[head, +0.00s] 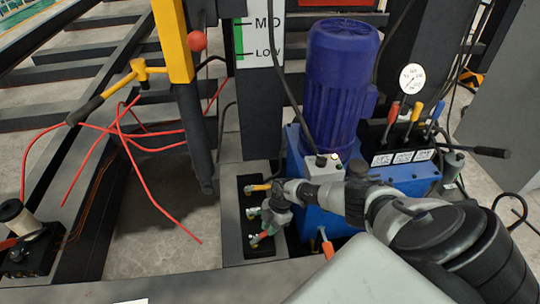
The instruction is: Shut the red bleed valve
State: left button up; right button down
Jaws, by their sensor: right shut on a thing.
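A black valve panel (251,188) stands left of the blue pump unit and carries small valves one above another. The red bleed valve (259,238) is the lowest, with a silver body and a red handle. A valve with a yellow handle (258,187) is at the top. Another silver valve (252,212) sits between them, partly covered. My right gripper (270,227) reaches in from the right and is shut on the red valve's handle. The fingers hide part of the handle, so its exact angle is hard to tell. My left gripper is not in view.
The blue motor (340,85) and pump unit stand close behind my right arm. Red, yellow and blue levers (415,112) sit under a gauge (412,78). Red rods (135,150) and a yellow-headed tool (120,85) lie at left. An orange-red handle (326,245) is near my forearm.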

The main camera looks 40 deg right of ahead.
jog(key=c, duration=1)
grip_release()
jog(key=shift+c, duration=0.2)
